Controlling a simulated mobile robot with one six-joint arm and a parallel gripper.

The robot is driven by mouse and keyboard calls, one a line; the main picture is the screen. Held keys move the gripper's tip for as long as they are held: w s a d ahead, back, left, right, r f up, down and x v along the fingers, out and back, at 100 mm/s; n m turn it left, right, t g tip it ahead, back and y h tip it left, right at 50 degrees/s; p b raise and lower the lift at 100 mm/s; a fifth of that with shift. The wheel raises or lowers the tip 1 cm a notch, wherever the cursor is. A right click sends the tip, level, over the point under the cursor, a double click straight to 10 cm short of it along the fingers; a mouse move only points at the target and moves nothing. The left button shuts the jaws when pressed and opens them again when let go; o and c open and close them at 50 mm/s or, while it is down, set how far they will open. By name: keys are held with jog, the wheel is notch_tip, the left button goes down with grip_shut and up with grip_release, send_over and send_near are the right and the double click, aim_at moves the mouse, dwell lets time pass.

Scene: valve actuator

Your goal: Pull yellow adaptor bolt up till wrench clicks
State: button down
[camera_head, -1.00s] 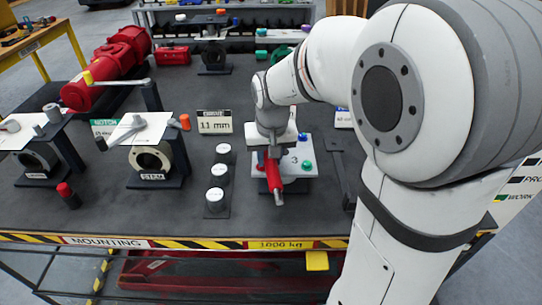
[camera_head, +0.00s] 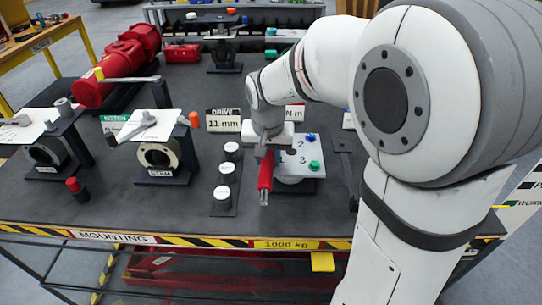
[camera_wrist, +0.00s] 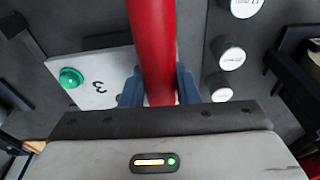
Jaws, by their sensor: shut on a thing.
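My gripper (camera_head: 266,147) is shut on the red wrench handle (camera_head: 265,172) above the grey bench top. In the wrist view the handle (camera_wrist: 152,45) runs between the two blue fingers (camera_wrist: 158,88). The wrench's far end is hidden by my gripper and wrist in the head view, so I cannot see what it touches. A small yellow piece (camera_head: 100,74), possibly the adaptor bolt, is at the near end of the red actuator (camera_head: 122,66) at the back left.
A white numbered plate (camera_head: 311,171) with green and blue knobs lies right of the handle. Several white-topped round pieces (camera_head: 222,195) stand left. A valve stand (camera_head: 160,157) and a sign (camera_head: 223,120) are farther left and behind.

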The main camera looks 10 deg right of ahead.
jog(key=shift+r, duration=0.1)
dwell(0.5)
jog(key=shift+r+p, duration=1.75)
jog(key=shift+r, duration=0.7)
